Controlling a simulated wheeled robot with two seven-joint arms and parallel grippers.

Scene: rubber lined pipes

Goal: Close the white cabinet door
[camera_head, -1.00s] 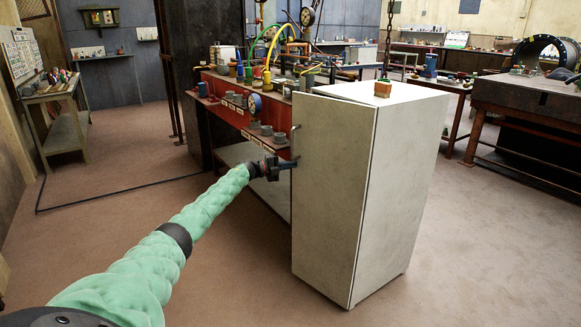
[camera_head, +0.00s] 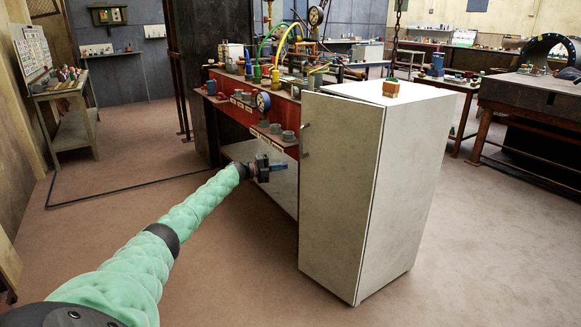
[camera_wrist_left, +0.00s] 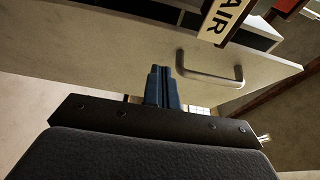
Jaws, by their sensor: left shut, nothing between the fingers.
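The white cabinet (camera_head: 408,185) stands right of centre in the head view. Its door (camera_head: 335,190) is the broad pale face toward me. A narrow dark gap along the door's top edge suggests it stands slightly ajar. The metal handle (camera_head: 305,142) is near the door's left edge. It also shows in the left wrist view (camera_wrist_left: 212,70), right of the fingers. My left gripper (camera_head: 285,168) is shut and empty, left of the door and lower than the handle, apart from both. Its closed blue fingers (camera_wrist_left: 161,75) point toward the door in the wrist view. My right gripper is not visible.
A red workbench (camera_head: 225,105) with gauges, valves and hoses stands behind and left of the cabinet. A small orange-and-green item (camera_head: 391,88) sits on the cabinet top. A heavy table (camera_head: 530,97) is at right. The floor around the cabinet's front is clear.

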